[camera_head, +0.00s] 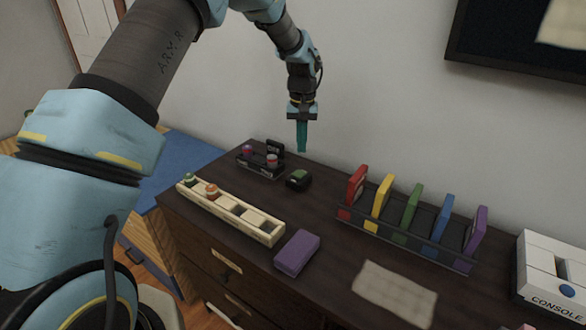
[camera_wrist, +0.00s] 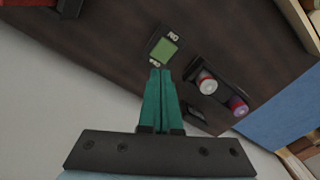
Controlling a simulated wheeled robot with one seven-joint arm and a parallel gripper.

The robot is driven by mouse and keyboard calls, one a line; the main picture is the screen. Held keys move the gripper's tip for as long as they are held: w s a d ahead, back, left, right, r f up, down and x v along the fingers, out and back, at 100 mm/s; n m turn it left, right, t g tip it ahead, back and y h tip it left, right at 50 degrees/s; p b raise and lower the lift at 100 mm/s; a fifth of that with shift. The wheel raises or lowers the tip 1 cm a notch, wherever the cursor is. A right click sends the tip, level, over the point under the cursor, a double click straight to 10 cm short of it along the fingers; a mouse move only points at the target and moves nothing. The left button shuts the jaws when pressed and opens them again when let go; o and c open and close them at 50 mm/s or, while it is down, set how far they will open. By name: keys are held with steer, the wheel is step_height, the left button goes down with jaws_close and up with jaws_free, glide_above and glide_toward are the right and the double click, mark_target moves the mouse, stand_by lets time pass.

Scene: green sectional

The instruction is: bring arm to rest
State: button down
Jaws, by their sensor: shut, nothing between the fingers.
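My gripper (camera_head: 302,136) hangs above the back left part of the dark dresser (camera_head: 329,246), fingers pointing down. Its teal fingers are shut together with nothing between them. They also show in the wrist view (camera_wrist: 161,75). My arm reaches in from the left and across the top of the head view. A small dark device with a green screen (camera_wrist: 164,50) lies on the dresser below the fingertips. It also shows in the head view (camera_head: 298,179).
A small black rack (camera_head: 262,172) with bottles stands back left. In front are a cream tray (camera_head: 262,237) with compartments and a purple block (camera_head: 297,253). A rack of coloured cases (camera_head: 411,222), a cloth (camera_head: 395,292) and a white console (camera_head: 552,277) are rightward. The wall is behind.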

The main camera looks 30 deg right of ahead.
steer(key=a+r+n, duration=0.1)
steer(key=a+r, duration=0.2)
steer(key=a, duration=0.9)
steer(key=a+r+n, duration=0.1)
steer(key=a+r, duration=0.3)
steer(key=a, duration=0.8)
steer(key=s+a+n, duration=0.1)
steer(key=s+a, duration=0.5)
steer(key=a, duration=0.3)
steer(key=s+a+r+n+t, duration=0.1)
steer(key=s+a+n, duration=0.1)
steer(key=s+a, duration=0.4)
steer(key=a, duration=0.3)
steer(key=shift+s+a+t, duration=0.25)
steer(key=shift+a+t, duration=0.05)
